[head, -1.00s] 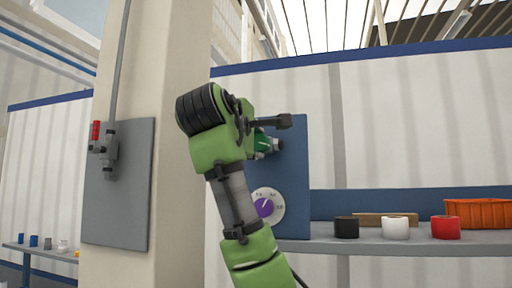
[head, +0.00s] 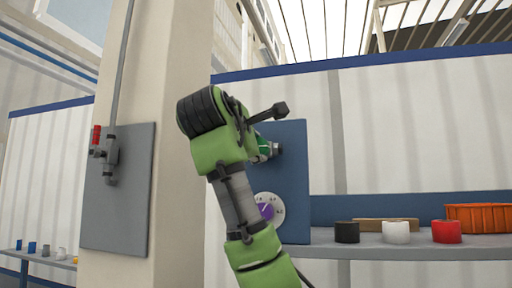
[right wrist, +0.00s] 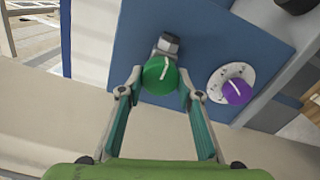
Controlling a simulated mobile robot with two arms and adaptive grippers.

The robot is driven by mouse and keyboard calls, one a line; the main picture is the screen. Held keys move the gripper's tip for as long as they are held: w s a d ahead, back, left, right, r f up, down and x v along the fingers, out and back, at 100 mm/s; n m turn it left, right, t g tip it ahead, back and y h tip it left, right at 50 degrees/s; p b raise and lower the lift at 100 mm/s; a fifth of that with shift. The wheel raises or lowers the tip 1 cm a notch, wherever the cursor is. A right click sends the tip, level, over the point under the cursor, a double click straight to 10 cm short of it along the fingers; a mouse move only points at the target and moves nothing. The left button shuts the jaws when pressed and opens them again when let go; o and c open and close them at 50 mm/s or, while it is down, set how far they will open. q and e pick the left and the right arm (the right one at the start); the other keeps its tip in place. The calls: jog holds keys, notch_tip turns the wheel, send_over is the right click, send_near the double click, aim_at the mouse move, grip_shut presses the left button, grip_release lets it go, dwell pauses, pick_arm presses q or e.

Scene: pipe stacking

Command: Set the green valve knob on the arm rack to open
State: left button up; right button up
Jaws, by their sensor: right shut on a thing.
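The green valve knob (right wrist: 160,76) is round with a white line across its face, on a grey fitting against the blue panel (right wrist: 210,25). In the right wrist view its white line is near upright, tilted slightly. My right gripper (head: 269,149) is at the blue panel in the head view. In the right wrist view its two fingertips are closed on the sides of the green knob. In the head view the gripper and arm mostly hide the knob. My left gripper is not in view.
A purple dial (right wrist: 236,91) on a white scale sits beside the knob, partly behind my arm in the head view. A shelf (head: 375,249) holds black, white and red rings and an orange bin (head: 478,217). A red-handled valve (head: 97,137) is on a grey panel at left.

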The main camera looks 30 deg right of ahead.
jog(key=o, duration=1.1)
jog(key=v, duration=1.2)
jog(key=shift+w, duration=0.1)
